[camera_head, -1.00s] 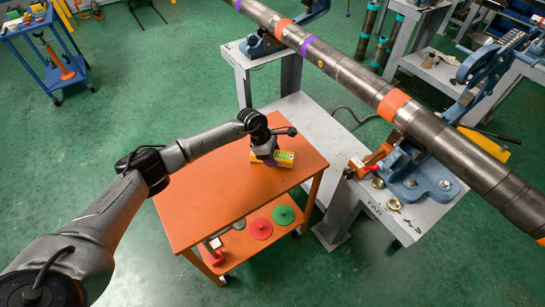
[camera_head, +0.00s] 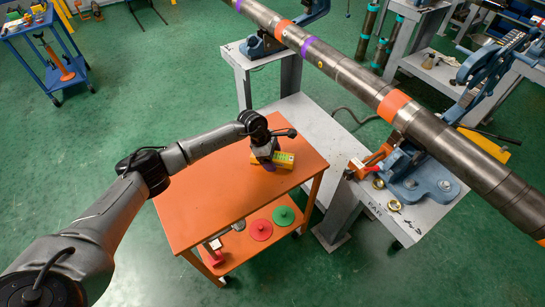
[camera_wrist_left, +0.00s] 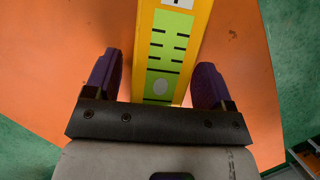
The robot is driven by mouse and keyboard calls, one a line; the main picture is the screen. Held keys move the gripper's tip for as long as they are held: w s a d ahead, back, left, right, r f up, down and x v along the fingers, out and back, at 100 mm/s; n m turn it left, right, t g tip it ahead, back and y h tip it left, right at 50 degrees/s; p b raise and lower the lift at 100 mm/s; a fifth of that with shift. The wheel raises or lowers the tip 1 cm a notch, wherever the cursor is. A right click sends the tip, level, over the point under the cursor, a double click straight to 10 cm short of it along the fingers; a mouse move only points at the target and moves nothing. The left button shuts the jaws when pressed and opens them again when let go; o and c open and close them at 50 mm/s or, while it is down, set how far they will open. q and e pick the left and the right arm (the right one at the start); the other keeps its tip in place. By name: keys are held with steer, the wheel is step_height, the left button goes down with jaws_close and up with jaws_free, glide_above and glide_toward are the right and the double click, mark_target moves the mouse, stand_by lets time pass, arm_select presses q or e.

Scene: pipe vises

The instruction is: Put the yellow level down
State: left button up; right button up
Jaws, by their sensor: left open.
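The yellow level (camera_head: 284,158) lies on the orange cart top (camera_head: 215,195), near its far right part. My left gripper (camera_head: 268,165) is directly over the level, and its body hides part of it. In the left wrist view the yellow level (camera_wrist_left: 172,50), with a green marked face, runs between the two purple fingers of my left gripper (camera_wrist_left: 152,85). The fingers stand apart, with a gap on each side of the level. My right gripper is not seen in these frames.
A red disc (camera_head: 261,229) and a green disc (camera_head: 283,215) lie on the cart's lower shelf. A long steel pipe (camera_head: 350,75) runs across vises right of the cart. Most of the cart top left of the level is bare.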

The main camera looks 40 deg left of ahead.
arm_select(q)
steer(key=p+v, duration=0.2)
steer(key=v, duration=1)
steer(key=s+d+r+n+t+h, duration=0.2)
steer(key=d+n+t+h, duration=0.35)
steer(key=d, duration=0.75)
steer(key=s+d+r+n+t+h, duration=0.1)
steer(key=d+n+t+h, duration=0.45)
steer(key=d, duration=0.65)
steer(key=s+a+f+n+y, duration=0.25)
steer(key=s+n+y, duration=0.2)
steer(key=n, duration=0.45)
steer(key=s+a+f+n+t+y, duration=0.1)
steer(key=s+a+f+n+y, duration=0.15)
steer(key=n+y, duration=0.5)
steer(key=s+a+f+n+y, duration=0.1)
steer(key=s+f+n+y, duration=0.25)
steer(key=n, duration=0.75)
steer(key=s+f+n+g, duration=0.3)
steer(key=s+n+g, duration=0.1)
steer(key=s, duration=0.7)
steer(key=s+f+n+g, duration=0.3)
steer(key=s+g, duration=0.3)
steer(key=s, duration=0.5)
steer(key=shift+f+n+g+h, duration=0.3)
steer(key=shift+n+h, duration=0.05)
steer(key=shift+n, duration=0.1)
